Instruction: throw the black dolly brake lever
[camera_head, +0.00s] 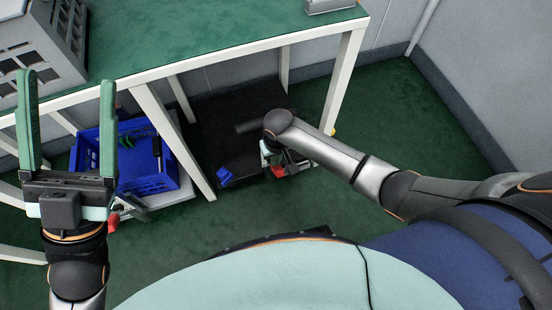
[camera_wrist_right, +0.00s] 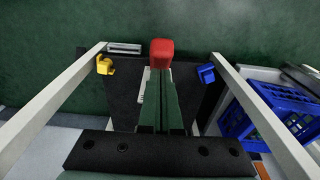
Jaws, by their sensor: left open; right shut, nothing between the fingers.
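The black dolly (camera_head: 218,122) sits on the floor under the table, partly hidden by my right arm; its dark deck also shows in the right wrist view (camera_wrist_right: 125,102). A red lever pad (camera_head: 291,168) is at its near edge, close by my right gripper. In the right wrist view the red pad (camera_wrist_right: 162,53) stands just beyond the tips of my right gripper (camera_wrist_right: 160,78). That gripper is shut and empty, pointing at the pad; I cannot tell whether they touch. My left gripper (camera_head: 68,82) is open and empty, raised at the left in front of the table.
A blue crate (camera_head: 145,183) rests on a lighter dolly (camera_head: 165,200) with a red lever (camera_head: 113,219). Blue (camera_head: 225,177) and yellow (camera_wrist_right: 105,65) corner pieces mark the black dolly. White table legs (camera_head: 345,78) flank it. A grey crate (camera_head: 60,35) stands on the green tabletop (camera_head: 200,38).

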